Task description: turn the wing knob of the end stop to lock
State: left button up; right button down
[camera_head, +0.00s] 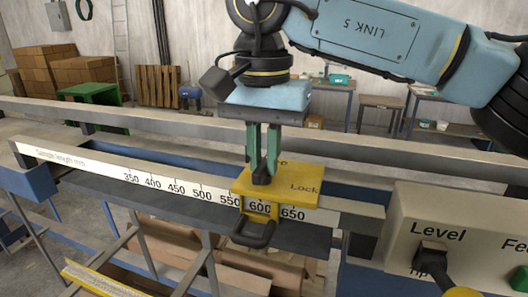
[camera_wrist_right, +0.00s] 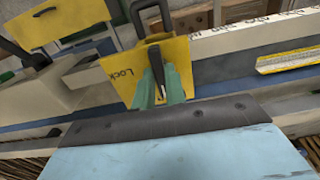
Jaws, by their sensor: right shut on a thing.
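The end stop (camera_head: 299,199) is a yellow block with the word "Lock" on its top, sitting on the scale rail around the 600 mark. A dark handle loop (camera_head: 252,236) hangs at its front. The dark wing knob (camera_head: 261,179) stands on top of the block, mostly hidden between the fingers. My right gripper (camera_head: 263,172) points down with its green fingers shut on the wing knob. In the right wrist view the knob (camera_wrist_right: 156,62) shows as a dark upright piece between the green fingertips, against the yellow block (camera_wrist_right: 122,75). My left gripper is not in view.
The scale rail (camera_head: 100,168) runs across the front with printed marks. A beige control panel (camera_head: 450,225) with a "Level" switch (camera_head: 431,254) stands at the right. A grey rail (camera_head: 400,160) runs behind.

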jog(key=m, duration=0.8)
jog(key=shift+m+b, duration=0.3)
jog(key=m, duration=0.4)
jog(key=shift+m+b, duration=0.3)
jog(key=m, duration=0.4)
jog(key=shift+b, duration=0.3)
jog(key=shift+r+m, duration=0.1)
jog(key=shift+m, duration=0.2)
jog(key=c, duration=1.4)
grip_release()
jog(key=shift+c, duration=0.2)
